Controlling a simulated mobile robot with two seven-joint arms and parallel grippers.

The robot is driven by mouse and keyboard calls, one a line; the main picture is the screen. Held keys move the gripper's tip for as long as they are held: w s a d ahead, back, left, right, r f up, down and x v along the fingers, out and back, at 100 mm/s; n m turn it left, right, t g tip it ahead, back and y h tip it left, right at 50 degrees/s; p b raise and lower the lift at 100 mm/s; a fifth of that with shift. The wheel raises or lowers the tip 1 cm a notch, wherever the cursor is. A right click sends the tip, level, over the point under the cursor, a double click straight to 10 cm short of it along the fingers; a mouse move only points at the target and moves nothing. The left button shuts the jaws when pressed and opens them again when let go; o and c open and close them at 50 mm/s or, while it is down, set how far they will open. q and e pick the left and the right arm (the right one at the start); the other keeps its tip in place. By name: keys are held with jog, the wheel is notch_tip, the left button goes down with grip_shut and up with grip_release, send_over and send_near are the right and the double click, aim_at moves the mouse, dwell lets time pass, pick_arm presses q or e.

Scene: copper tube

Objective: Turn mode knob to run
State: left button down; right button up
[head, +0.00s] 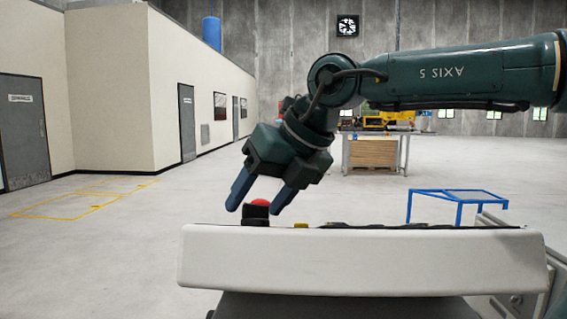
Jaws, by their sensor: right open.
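My right gripper (259,203) comes in from the right on a dark green arm and points down and to the left. A small yellow part (301,225) and low dark parts lie along the console's top edge. I cannot make out which is the mode knob. My left gripper is not in view.
A blue frame stand (458,197) is behind the console at the right. A workbench (374,150) with yellow equipment stands farther back. A pale building with grey doors fills the left. The floor between is open, with yellow markings (85,200).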

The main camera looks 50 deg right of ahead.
jog(key=v, duration=1.1)
jog(key=shift+r, duration=0.2)
jog(key=shift+s, duration=0.1)
